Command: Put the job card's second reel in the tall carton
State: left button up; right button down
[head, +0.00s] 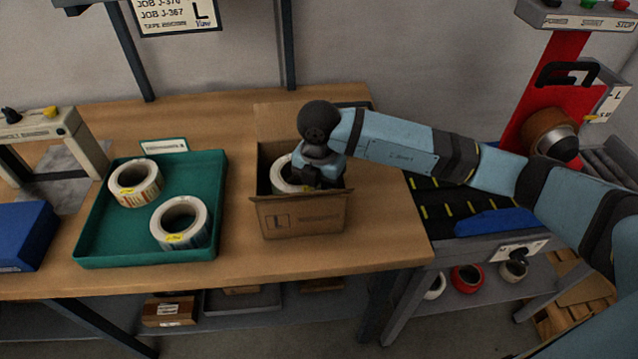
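The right gripper points down into the carton's mouth beside or on the reel. Its fingertips are hidden, so I cannot tell whether it grips the reel. Two more reels, one at the back left (134,184) and one at the front right (179,224), lie in a green tray (90,246). The job card (178,14) hangs at the top, partly cut off. My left gripper is not in view.
A blue bin (24,238) and a small grey-beige press (50,128) stand at the left. A red machine (545,92) and dark conveyor (450,205) stand at the right, behind my arm. Bench between tray and carton is clear.

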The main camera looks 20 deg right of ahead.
jog(key=shift+f+b, duration=0.3)
jog(key=shift+f, duration=0.25)
jog(key=c, duration=1.2)
grip_release()
jog(key=shift+s, duration=0.1)
jog(key=shift+o, duration=0.2)
jog(key=shift+f, duration=0.15)
jog(key=shift+s, duration=0.1)
jog(key=shift+r+p, duration=0.4)
jog(key=shift+r, duration=0.15)
jog(key=r, duration=1.2)
jog(key=shift+w+r, duration=0.2)
jog(key=shift+r, duration=0.1)
